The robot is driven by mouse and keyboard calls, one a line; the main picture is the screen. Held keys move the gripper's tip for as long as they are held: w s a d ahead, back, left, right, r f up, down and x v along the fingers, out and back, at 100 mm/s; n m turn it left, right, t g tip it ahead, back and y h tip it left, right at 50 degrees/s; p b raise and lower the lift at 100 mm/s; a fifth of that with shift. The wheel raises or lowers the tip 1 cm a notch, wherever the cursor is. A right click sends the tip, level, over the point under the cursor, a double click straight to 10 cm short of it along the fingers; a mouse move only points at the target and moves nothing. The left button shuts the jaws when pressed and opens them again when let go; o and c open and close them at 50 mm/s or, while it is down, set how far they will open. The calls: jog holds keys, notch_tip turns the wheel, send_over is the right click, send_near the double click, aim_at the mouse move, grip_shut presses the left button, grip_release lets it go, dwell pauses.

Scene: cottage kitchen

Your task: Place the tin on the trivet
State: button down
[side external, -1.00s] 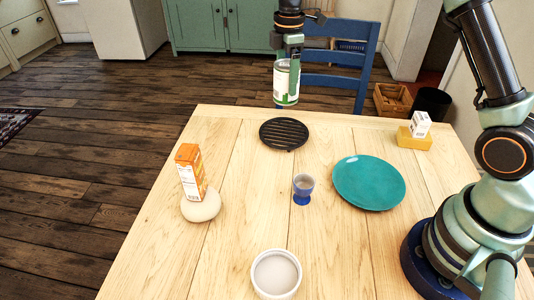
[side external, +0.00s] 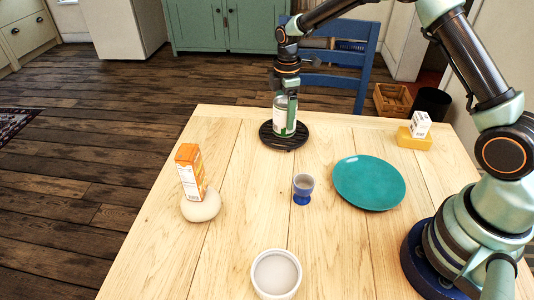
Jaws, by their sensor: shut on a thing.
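The tin (side external: 279,119), green and white with a pale label, is upright at the black slatted trivet (side external: 268,138) near the table's far edge. Its lower end is over the trivet and looks to be at its surface; I cannot tell if it touches. My gripper (side external: 286,104) comes from above and is shut on the tin. A finger covers part of the tin's right side, and the tin hides the middle of the trivet.
A blue egg cup (side external: 303,189) and a teal plate (side external: 369,183) stand nearer on the table (side external: 240,240). A white bowl (side external: 276,273) is in front. A small white box (side external: 420,124) sits on a yellow block (side external: 413,140).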

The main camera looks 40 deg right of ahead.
jog(key=shift+f, duration=0.1)
grip_release()
notch_tip(320, 180, up, 12)
jog(key=shift+r, duration=0.15)
jog(key=s+r+m+t, duration=0.3)
jog(key=s+r+m, duration=0.4)
jog(key=s+r, duration=0.3)
jog(key=s+f+m+t, duration=0.2)
jog(key=s+m, duration=0.5)
jog(key=s, duration=0.4)
jog(key=shift+s+a+f+t, duration=0.25)
jog(key=shift+s+a+t, duration=0.05)
jog(key=shift+s, duration=0.05)
